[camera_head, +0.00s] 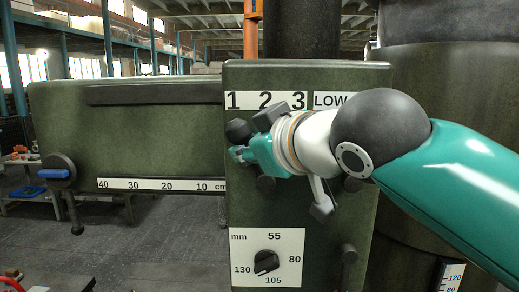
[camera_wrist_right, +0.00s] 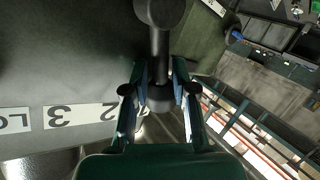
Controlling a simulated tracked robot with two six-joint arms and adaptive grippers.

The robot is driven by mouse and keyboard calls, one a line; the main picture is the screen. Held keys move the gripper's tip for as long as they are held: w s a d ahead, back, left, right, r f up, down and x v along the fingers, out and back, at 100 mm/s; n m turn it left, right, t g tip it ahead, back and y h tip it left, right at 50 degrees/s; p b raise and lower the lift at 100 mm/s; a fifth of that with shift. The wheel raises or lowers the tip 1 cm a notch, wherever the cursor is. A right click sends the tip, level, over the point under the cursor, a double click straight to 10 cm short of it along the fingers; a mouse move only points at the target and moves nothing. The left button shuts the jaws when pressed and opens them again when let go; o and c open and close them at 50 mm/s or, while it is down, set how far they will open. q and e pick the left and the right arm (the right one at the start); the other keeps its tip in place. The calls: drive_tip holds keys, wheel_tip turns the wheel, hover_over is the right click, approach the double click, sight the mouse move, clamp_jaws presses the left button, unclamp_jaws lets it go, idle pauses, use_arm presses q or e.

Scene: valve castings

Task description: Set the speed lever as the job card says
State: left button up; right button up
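The green machine head (camera_head: 300,215) carries a label strip (camera_head: 266,101) reading 1, 2, 3 and another reading LOW (camera_head: 330,100). The fingers are apart, with small gaps beside the lever. In the head view my right gripper (camera_head: 240,153) is in front of the machine below the 1, and my arm hides most of the levers. I cannot tell which number the lever points to. No job card is readable. My left gripper is out of view.
Below is a dial (camera_head: 266,263) marked 55, 80, 105, 130 mm, with a dark knob (camera_head: 349,254) to its right. A horizontal arm with a centimetre scale (camera_head: 160,185) and a blue-handled wheel (camera_head: 55,174) extends left. A thick column (camera_head: 440,80) stands behind on the right.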

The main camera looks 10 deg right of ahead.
drive_tip(key=shift+o, duration=1)
drive_tip(key=shift+s+a+r, duration=0.15)
drive_tip(key=shift+a+r, duration=0.05)
drive_tip(key=shift+a, duration=0.05)
drive_tip(key=shift+d+f, duration=0.1)
drive_tip(key=v, duration=1.2)
drive_tip(key=shift+f, duration=0.1)
